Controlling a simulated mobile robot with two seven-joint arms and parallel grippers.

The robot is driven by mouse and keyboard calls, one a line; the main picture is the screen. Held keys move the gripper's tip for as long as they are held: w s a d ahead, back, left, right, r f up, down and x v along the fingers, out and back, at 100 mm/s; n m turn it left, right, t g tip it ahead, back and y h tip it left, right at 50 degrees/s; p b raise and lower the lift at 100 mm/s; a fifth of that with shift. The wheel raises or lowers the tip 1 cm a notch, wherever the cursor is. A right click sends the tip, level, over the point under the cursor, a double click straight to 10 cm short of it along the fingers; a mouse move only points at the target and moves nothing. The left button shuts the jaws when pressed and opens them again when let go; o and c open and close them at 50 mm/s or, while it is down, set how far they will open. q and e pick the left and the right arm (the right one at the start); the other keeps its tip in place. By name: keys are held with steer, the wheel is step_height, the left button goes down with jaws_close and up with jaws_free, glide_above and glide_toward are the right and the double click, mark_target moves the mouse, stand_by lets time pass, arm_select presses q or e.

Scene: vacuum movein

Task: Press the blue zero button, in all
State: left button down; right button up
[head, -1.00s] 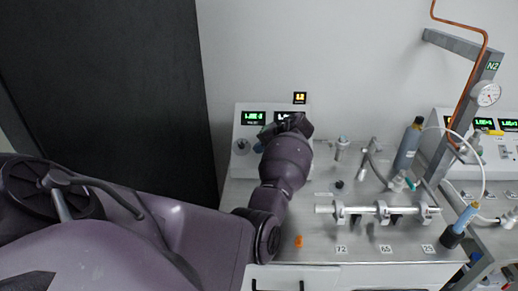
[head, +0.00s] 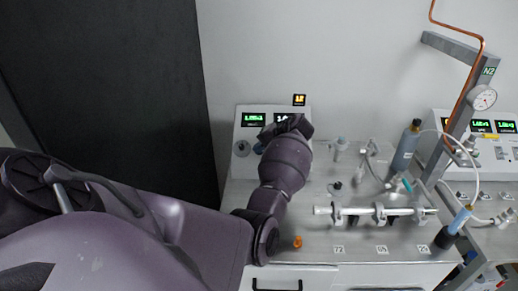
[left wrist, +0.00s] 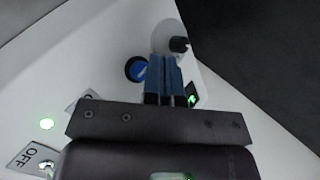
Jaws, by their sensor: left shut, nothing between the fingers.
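In the left wrist view, the blue button (left wrist: 137,69) sits in a dark round collar on the white panel (left wrist: 85,65). My left gripper (left wrist: 164,60) is shut with nothing between its blue fingers. Its tips lie just right of the button in the picture and overlap the collar's edge; I cannot tell whether they touch. In the head view, my left gripper (head: 286,126) is over the front of the white control box (head: 240,166), where my wrist hides the button and part of a display. My right gripper is not in view.
A black knob (left wrist: 180,44) stands close beyond the fingertips. In the head view, a clamped rod (head: 360,210) and a dark bottle (head: 406,148) stand to the right on the bench.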

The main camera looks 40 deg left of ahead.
arm_select(q)
steer(key=r, duration=0.1)
steer(key=s+d+r+p, duration=0.2)
steer(key=r, duration=0.1)
steer(key=shift+s, duration=0.15)
stand_by(0.8)
